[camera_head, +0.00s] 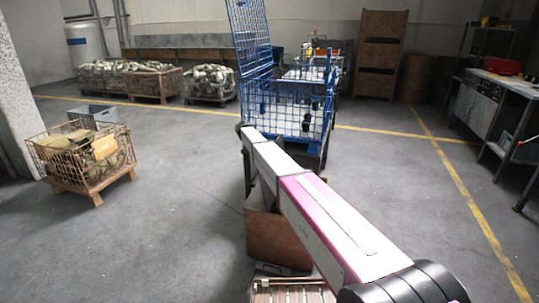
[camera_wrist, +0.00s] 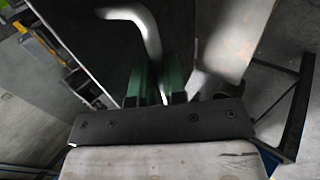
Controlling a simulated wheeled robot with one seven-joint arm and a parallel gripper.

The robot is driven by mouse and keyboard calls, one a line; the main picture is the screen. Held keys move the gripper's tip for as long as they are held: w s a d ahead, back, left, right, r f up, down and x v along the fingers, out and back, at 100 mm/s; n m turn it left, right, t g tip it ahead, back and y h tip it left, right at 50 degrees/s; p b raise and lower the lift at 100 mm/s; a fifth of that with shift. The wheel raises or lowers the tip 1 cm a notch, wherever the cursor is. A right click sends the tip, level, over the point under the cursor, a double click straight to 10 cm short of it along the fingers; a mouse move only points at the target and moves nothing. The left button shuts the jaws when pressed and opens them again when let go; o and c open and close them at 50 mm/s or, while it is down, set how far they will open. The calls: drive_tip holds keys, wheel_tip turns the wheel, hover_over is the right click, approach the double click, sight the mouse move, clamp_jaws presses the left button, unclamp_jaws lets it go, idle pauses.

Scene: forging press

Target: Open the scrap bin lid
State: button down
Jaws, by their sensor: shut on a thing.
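In the wrist view, my gripper (camera_wrist: 157,80) has its two green fingers close together around a bent grey metal tube (camera_wrist: 148,28), which looks like a handle. A dark flat panel (camera_wrist: 95,45) lies left of the tube and a paler panel (camera_wrist: 225,35) lies right of it. I cannot tell which of them is the lid. In the head view, a rusty brown box (camera_head: 278,240), perhaps the scrap bin, stands on the floor, partly hidden beneath my arm. My gripper is hidden behind my arm there.
A blue wire cage cart (camera_head: 290,107) stands just beyond my arm. A wire crate of parts (camera_head: 85,160) is at the left, and a workbench (camera_head: 475,105) is at the right. A slatted wooden thing (camera_head: 290,291) lies at the bottom. Open floor lies on both sides.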

drive_tip(key=shift+w+a+f+h, duration=0.15)
drive_tip(key=shift+a+f+h, duration=0.25)
drive_tip(key=shift+a+f, duration=0.2)
drive_tip(key=c, duration=1.2)
unclamp_jaws()
drive_tip(key=shift+o, duration=0.2)
drive_tip(key=shift+r, duration=0.1)
drive_tip(key=v, duration=1.1)
drive_tip(key=shift+w, duration=0.15)
